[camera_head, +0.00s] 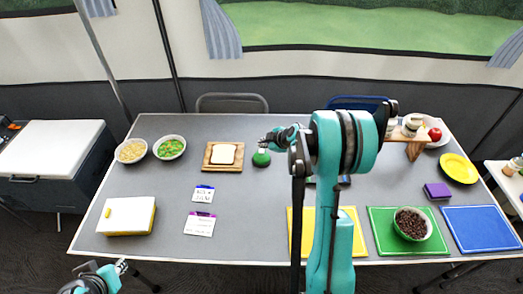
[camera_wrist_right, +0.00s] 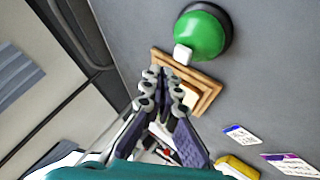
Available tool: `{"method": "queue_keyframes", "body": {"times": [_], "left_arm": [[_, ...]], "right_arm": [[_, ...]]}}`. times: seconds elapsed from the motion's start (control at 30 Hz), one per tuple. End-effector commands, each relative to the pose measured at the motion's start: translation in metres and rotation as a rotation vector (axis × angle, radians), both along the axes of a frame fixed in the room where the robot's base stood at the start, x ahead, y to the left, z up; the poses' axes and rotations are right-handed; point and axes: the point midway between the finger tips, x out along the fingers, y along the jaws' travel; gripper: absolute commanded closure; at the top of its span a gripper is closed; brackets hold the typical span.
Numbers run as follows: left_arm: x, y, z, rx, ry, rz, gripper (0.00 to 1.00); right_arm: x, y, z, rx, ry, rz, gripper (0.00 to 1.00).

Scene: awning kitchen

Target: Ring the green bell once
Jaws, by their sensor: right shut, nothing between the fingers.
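The green bell (camera_head: 261,159) stands on the grey table, right of the bread board in the head view. In the right wrist view the bell (camera_wrist_right: 202,32) is a green dome on a dark base, with a small white part on the side facing the fingers. My right gripper (camera_head: 268,140) is shut and empty, with its tips close to the bell. In the right wrist view the gripper (camera_wrist_right: 164,76) points toward the white part; a small gap seems to show between them. My left gripper (camera_head: 122,266) is low at the left, in front of the table, small and partly cut off.
A wooden board (camera_head: 208,164) with bread lies just left of the bell. Yellow, green (camera_head: 385,243) and blue mats lie at the right, with a bowl (camera_head: 412,223) on the green one.

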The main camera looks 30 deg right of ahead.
Motion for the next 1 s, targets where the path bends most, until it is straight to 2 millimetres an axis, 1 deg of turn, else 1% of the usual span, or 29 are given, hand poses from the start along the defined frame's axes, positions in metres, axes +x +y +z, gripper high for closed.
{"method": "queue_keyframes", "body": {"times": [0.03, 0.1, 0.3, 0.4, 1.0], "left_arm": [[0.000, 0.000, 0.007, 0.000, 0.000, 0.000, 0.74], [0.000, 0.000, 0.012, 0.000, 0.000, 0.000, 0.74], [0.000, 0.000, 0.025, 0.000, 0.000, 0.000, 0.74], [0.000, 0.000, 0.029, 0.000, 0.000, 0.000, 0.74], [0.000, 0.000, 0.027, 0.000, 0.000, 0.000, 0.74]], "right_arm": [[0.000, 0.000, 0.008, 0.000, 0.000, 0.000, 1.00], [0.000, 0.000, 0.016, 0.000, 0.000, 0.000, 1.00], [0.000, 0.000, 0.036, 0.000, 0.000, 0.000, 1.00], [0.000, 0.000, 0.042, 0.000, 0.000, 0.000, 1.00], [0.000, 0.000, 0.041, 0.000, 0.000, 0.000, 1.00]]}}
